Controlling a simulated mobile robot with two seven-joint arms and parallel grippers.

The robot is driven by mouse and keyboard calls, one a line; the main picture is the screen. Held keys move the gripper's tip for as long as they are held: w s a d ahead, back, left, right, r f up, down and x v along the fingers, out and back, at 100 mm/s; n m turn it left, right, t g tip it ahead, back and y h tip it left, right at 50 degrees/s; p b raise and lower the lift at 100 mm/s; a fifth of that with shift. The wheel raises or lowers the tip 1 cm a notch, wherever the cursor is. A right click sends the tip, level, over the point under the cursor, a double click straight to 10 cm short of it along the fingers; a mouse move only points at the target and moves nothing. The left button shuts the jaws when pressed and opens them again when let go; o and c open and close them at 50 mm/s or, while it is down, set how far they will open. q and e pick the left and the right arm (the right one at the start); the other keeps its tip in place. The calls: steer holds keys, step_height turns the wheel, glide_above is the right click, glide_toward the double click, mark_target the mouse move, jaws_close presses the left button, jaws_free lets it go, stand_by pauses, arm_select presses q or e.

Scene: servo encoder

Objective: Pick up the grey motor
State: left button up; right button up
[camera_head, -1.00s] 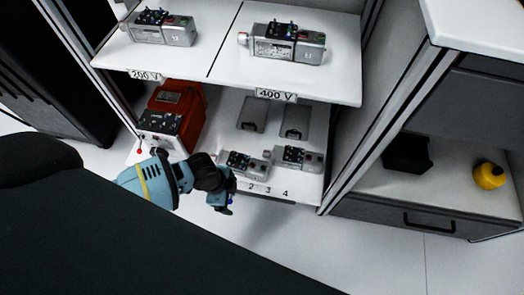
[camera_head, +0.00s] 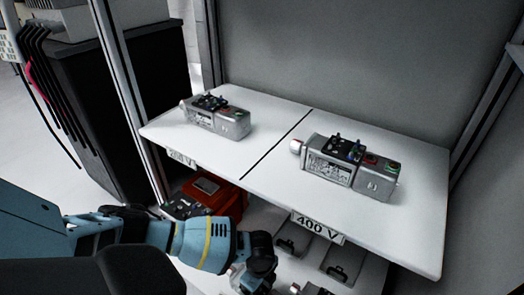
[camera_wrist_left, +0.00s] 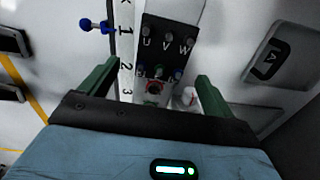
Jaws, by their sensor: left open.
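Grey motors with dark terminal blocks stand on two shelf levels. In the head view one is on the upper shelf's left half (camera_head: 217,117) and another on its right half (camera_head: 350,166). My left gripper (camera_head: 258,278) is below, at the lower shelf, where the motors are mostly hidden or cut off by the frame. In the left wrist view a lower-shelf motor (camera_wrist_left: 168,45), with terminals marked U, V, W, lies ahead. My open left gripper (camera_wrist_left: 154,84) has its green fingers on either side of its block. Contact cannot be told. My right gripper is not in view.
The upper shelf (camera_head: 265,185) overhangs the lower one, with a 400 V label (camera_head: 318,227) on its edge. A red box (camera_head: 210,193) stands on the lower shelf beside my arm. A grey plate (camera_wrist_left: 283,52) lies right of the motor in the wrist view.

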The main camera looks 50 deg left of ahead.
mark_target(261, 289)
arm_select(q)
steer(key=shift+f, duration=0.15)
steer(key=shift+f, duration=0.25)
step_height(261, 289, down, 5)
steer(key=b, duration=0.3)
steer(key=shift+r, duration=0.25)
steer(key=c, duration=1.3)
steer(key=shift+w+d, duration=0.1)
steer(key=shift+c, duration=0.8)
steer(key=shift+r, duration=0.1)
